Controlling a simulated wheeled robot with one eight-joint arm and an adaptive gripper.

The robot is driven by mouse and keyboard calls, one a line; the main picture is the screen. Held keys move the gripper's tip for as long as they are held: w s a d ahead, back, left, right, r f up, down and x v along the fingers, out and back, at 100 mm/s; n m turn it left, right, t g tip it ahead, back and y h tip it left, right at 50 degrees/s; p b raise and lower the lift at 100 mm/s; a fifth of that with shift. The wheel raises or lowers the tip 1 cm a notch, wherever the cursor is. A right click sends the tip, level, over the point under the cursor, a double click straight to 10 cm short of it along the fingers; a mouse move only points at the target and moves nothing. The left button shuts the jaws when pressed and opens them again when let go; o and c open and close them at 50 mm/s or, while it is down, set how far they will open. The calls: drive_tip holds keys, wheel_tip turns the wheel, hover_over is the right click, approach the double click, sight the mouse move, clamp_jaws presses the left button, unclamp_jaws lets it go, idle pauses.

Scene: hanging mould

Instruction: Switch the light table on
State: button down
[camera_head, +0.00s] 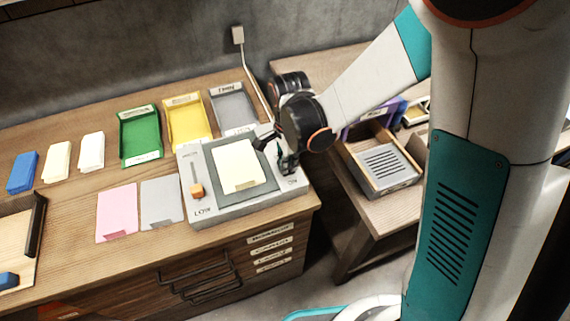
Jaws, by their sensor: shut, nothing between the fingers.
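The light table (205,203) is a grey box near the right end of the wooden bench. A pale cream sheet (236,168) lies on its dark panel. An orange-knobbed slider (196,190) is on its left side, with lettering below it. My gripper (287,168) is shut and empty over the right side of the light table. It covers part of that side, so any switch there is mostly hidden. I cannot tell whether the fingertips touch the table. The panel shows no clear glow.
Green (140,137), yellow (187,120) and grey (233,108) trays stand behind. Pink (117,212) and grey (161,202) sheets lie left of the light table. A cable runs up to a wall socket (238,35).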

drive_tip(key=shift+r, duration=0.1)
drive_tip(key=shift+r+p, duration=2.4)
drive_tip(key=shift+r, duration=1)
drive_tip(key=shift+d+r, duration=0.1)
drive_tip(key=shift+r, duration=0.05)
drive_tip(key=s+d+r+n+t+p, duration=0.1)
drive_tip(key=s+d+r+n+t, duration=0.25)
drive_tip(key=d+r+n, duration=0.4)
drive_tip(key=s+d+r+n+t, duration=0.2)
drive_tip(key=s+d+r+n, duration=0.25)
drive_tip(key=d+r, duration=0.55)
drive_tip(key=s+a+n+t+b, duration=0.1)
drive_tip(key=s+a+n, duration=0.1)
drive_tip(key=s, duration=0.3)
drive_tip(key=shift+a+f+n+t, duration=0.3)
drive_tip(key=shift+a+n+t, duration=0.1)
drive_tip(key=shift+a, duration=0.3)
